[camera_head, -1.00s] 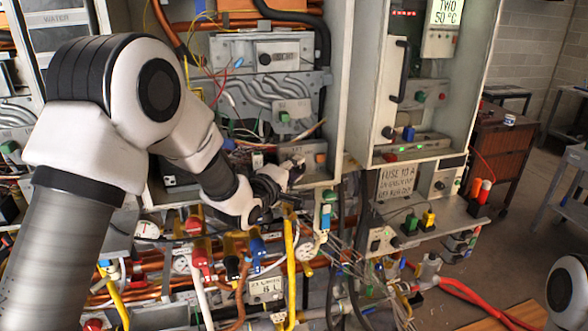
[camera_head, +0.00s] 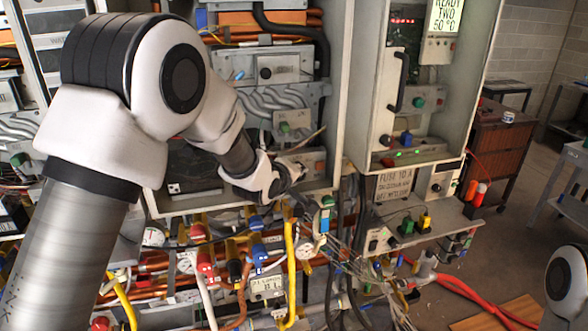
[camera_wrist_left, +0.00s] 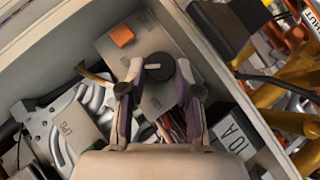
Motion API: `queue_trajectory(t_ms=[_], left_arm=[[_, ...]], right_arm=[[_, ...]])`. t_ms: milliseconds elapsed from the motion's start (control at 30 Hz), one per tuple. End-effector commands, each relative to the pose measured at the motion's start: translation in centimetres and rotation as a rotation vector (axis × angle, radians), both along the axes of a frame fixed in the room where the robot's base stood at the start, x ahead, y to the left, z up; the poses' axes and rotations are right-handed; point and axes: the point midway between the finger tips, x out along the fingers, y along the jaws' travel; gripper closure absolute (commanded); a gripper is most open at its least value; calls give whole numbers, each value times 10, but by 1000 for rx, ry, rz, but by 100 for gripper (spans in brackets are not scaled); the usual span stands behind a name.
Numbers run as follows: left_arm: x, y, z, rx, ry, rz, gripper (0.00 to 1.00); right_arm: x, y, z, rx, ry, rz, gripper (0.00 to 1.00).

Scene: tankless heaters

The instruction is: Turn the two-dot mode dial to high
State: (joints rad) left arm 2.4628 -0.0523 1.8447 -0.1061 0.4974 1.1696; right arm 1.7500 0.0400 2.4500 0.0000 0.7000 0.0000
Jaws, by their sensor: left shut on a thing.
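A dark round dial (camera_wrist_left: 158,67) with a pale pointer mark sits on a grey metal box (camera_wrist_left: 118,48) that also carries an orange button (camera_wrist_left: 121,35). My left gripper (camera_wrist_left: 159,70) is shut on this dial, one finger on each side of it. Its dot marks cannot be made out. In the head view my left gripper (camera_head: 290,172) is at the lower right of the open left cabinet, beside the grey box (camera_head: 314,162). There the dial is hidden by the gripper. My right gripper is out of view.
The cabinet wall (camera_head: 340,130) stands close to the right of my left gripper. Pipes, valves and a yellow pipe (camera_head: 290,260) lie below. A second open cabinet (camera_head: 455,120) with a READY TWO display (camera_head: 446,15) is at the right.

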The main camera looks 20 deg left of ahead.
Motion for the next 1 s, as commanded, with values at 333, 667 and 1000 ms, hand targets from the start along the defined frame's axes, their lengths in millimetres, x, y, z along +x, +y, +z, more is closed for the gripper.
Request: queue_trajectory(t_ms=[333,667,1000], left_arm=[[3,-2,6,177,110,1,100],[3,-2,5,233,150,2,100],[3,-2,5,235,150,1,64]], right_arm=[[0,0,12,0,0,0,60],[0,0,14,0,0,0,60],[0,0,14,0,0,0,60]])
